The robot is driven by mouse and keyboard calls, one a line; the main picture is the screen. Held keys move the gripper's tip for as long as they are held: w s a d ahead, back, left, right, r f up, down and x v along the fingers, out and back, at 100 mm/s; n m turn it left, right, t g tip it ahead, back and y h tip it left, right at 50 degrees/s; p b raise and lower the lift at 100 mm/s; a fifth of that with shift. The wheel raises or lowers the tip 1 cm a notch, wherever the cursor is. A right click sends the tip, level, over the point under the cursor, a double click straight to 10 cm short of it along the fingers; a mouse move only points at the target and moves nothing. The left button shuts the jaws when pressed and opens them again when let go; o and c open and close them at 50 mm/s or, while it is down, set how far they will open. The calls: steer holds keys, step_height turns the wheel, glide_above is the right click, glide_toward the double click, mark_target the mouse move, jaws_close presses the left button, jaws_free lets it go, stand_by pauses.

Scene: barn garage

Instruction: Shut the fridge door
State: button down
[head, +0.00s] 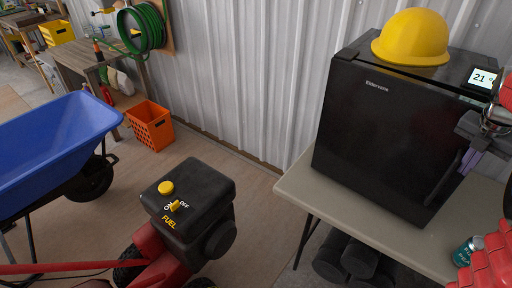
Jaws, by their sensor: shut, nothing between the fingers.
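A black mini fridge (385,125) stands on a pale table at the right. Its front door faces me, with a brand label near the top. A light strip shows along the door's top edge towards the right, but I cannot tell whether the door is fully shut or slightly ajar. My gripper (466,162) is shut and empty at the fridge's right front edge. It overlaps the door's edge in the picture; I cannot tell whether it touches. The door's right side is partly hidden behind it.
A yellow hard hat (412,38) sits on the fridge. A teal can (466,250) is on the table (325,195). A black fuel box (190,200), blue wheelbarrow (60,140) and orange crate (150,127) stand left.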

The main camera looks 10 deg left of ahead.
steer(key=s+a+r, duration=0.3)
steer(key=s+r, duration=0.2)
steer(key=r, duration=0.4)
steer(key=shift+s+a+r, duration=0.15)
steer(key=shift+a+r, duration=0.1)
steer(key=shift+r, duration=0.05)
stand_by(0.4)
steer(key=s+a+m+t, duration=0.1)
steer(key=s+a+m, duration=0.2)
steer(key=a+m, duration=0.4)
steer(key=s+a+m+t, duration=0.1)
steer(key=s+a+m, duration=0.35)
steer(key=a, duration=0.55)
steer(key=s+a+f+m+t+y, duration=0.1)
steer(key=s+a+f+m+y, duration=0.1)
steer(key=s+a+f+m, duration=0.6)
steer(key=s+a+m, duration=0.2)
steer(key=a+m, duration=0.2)
steer(key=m, duration=0.2)
steer(key=shift+f+t, duration=0.3)
steer(key=shift+t, duration=0.1)
